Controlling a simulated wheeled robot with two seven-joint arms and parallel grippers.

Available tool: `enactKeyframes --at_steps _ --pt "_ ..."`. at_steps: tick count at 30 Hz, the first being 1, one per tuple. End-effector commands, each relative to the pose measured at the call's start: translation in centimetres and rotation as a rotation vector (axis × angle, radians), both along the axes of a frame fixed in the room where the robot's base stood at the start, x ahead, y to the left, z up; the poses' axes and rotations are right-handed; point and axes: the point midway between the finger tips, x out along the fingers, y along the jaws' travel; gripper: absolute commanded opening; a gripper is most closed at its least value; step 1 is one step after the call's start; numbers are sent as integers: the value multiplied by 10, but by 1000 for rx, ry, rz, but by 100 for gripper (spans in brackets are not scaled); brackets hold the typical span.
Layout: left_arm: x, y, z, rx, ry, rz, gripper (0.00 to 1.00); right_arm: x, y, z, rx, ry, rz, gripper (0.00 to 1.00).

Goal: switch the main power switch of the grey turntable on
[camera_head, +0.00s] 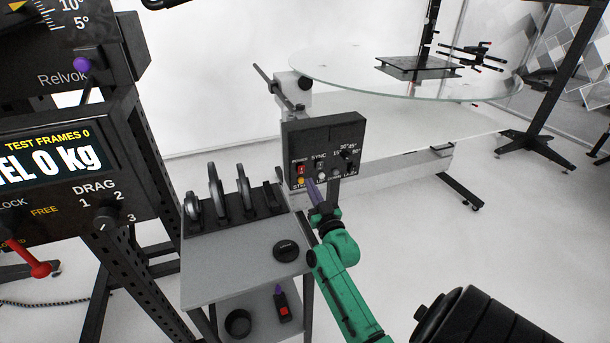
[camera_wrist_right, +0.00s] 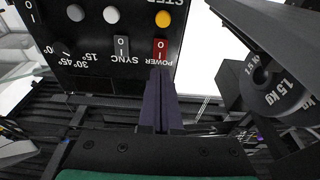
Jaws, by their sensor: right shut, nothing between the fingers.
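The black control box (camera_head: 325,140) of the turntable stands at the middle of the head view. Its red power switch (camera_head: 300,169) sits on the left of the face, beside a grey SYNC switch (camera_head: 318,168). In the right wrist view the red switch (camera_wrist_right: 160,48) and the SYNC switch (camera_wrist_right: 122,46) appear upside down, each marked I and O. My right gripper (camera_head: 312,186) has its purple fingers together and empty, their tips at the POWER label beside the red switch. I cannot tell whether they touch it or which way it is tipped. My left gripper is out of view.
The round glass turntable top (camera_head: 345,72) lies behind the box. A grey cart (camera_head: 235,265) with several black weights stands left of my right arm. A display console (camera_head: 60,165) is at the far left. The floor at right is mostly clear.

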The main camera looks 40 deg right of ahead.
Motion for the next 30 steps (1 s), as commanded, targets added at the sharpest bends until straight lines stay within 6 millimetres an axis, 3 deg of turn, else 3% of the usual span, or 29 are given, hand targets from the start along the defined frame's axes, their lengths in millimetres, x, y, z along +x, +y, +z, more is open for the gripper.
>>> enactKeyframes --at_steps 3,9,20,25,30 --pt "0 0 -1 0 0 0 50 23 -8 6 -1 -2 0 0" --pt "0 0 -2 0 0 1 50 44 -16 10 0 0 0 0" --pt "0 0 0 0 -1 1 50 46 -16 11 1 2 0 0" --pt "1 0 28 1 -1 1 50 49 -17 23 17 47 -1 0" --pt "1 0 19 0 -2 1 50 49 -18 12 18 53 0 0"
